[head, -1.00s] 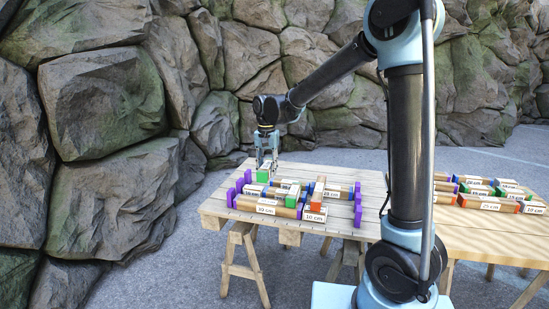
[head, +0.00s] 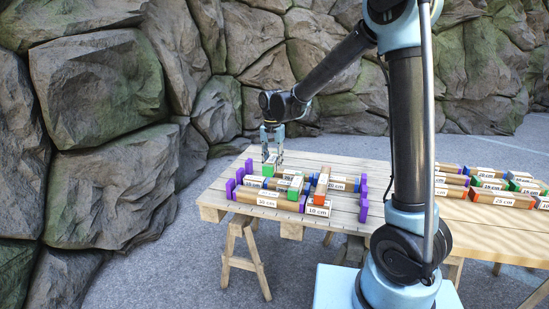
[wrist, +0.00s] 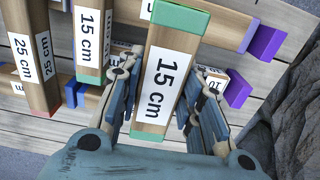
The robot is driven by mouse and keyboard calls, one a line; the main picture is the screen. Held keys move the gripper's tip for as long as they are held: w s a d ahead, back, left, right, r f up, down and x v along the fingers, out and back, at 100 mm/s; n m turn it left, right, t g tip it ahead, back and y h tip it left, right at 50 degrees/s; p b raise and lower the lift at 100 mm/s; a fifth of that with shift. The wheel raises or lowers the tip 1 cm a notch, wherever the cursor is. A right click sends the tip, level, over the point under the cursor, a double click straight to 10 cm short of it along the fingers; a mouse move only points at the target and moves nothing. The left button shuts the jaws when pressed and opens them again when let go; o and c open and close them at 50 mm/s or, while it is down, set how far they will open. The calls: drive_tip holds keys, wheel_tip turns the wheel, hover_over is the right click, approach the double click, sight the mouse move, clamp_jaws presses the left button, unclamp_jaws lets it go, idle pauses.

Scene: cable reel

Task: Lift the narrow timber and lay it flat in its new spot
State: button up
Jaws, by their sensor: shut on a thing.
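My gripper (head: 271,158) is shut on a short timber with green ends (wrist: 166,75). Its label reads 15 cm. The fingers grip it from both sides in the wrist view, and its near end points towards the wrist. In the head view this green-ended timber (head: 268,169) is at the far left part of the stack on the table. It looks higher than the timbers around it; I cannot tell whether it touches those below. Another green-ended 15 cm timber (wrist: 90,35) lies to its left in the wrist view, apart from it.
A wooden trestle table (head: 225,203) bears the stack. A red-ended 25 cm timber (wrist: 33,60) lies at the left of the wrist view. Purple blocks (wrist: 265,43) stand at the side. A second table (head: 470,222) with more timbers is at the right. Rock walls rise behind.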

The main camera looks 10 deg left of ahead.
drive_tip(key=shift+f, duration=3.9)
drive_tip(key=shift+s+f, duration=0.15)
drive_tip(key=shift+f, duration=0.1)
drive_tip(key=o, duration=1.2)
drive_tip(key=shift+r, duration=0.1)
